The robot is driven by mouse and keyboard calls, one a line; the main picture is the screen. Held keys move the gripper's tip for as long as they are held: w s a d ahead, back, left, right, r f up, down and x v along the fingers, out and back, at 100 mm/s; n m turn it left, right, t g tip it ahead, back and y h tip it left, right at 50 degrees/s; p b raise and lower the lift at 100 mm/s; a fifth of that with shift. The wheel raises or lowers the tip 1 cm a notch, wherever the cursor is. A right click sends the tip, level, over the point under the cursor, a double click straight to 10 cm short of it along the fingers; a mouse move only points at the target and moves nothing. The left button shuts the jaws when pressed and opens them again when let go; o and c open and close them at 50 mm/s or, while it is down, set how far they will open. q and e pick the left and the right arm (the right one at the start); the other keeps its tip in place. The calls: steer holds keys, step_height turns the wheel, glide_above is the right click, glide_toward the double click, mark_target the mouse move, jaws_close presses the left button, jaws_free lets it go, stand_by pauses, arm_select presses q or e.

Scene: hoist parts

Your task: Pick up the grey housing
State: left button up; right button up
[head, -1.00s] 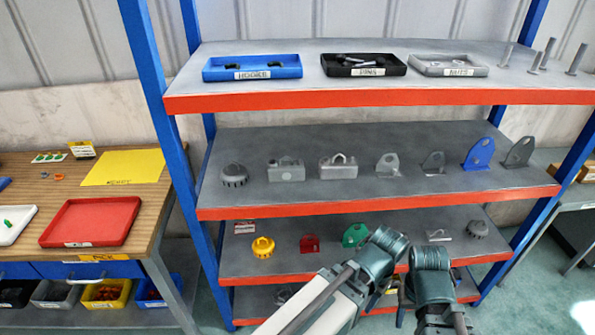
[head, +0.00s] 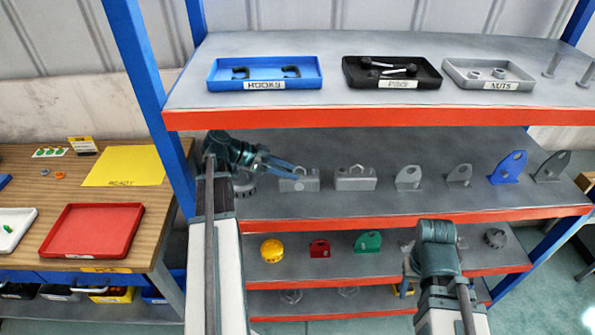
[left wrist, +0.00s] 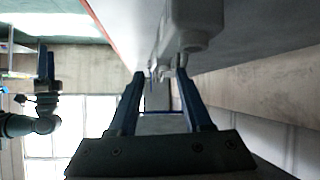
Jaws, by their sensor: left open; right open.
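Two grey block-shaped housings with a lug on top stand on the middle shelf: the left one (head: 298,181) and the right one (head: 355,179). My left gripper (head: 292,171) reaches in from the left at the left housing, its fingertips overlapping it in the head view. In the left wrist view the gripper (left wrist: 160,75) is open, and a pale grey block (left wrist: 195,25) sits by the tip of its right finger, not clearly between the fingers. Whether they touch I cannot tell. My right gripper (head: 408,264) is low, in front of the lower shelf, its fingers partly hidden.
A round grey part (head: 243,184) is partly hidden behind my left arm. Grey brackets and a blue bracket (head: 508,168) stand further right. The upper shelf (head: 330,117) with blue, black and grey trays is above. A wooden table with a red tray (head: 92,230) is left.

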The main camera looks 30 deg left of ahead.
mark_target(298, 166)
arm_select(q)
steer(key=a, duration=0.1)
steer(key=w+a+t+b, duration=0.1)
steer(key=shift+w+a+r, duration=0.1)
steer(key=shift+a+r, duration=0.2)
steer(key=shift+w+d, duration=0.2)
steer(key=shift+d, duration=0.05)
steer(key=b+x, duration=0.2)
steer(key=x, duration=0.3)
steer(key=shift+d+f, duration=0.1)
jaws_close()
stand_by(1.3)
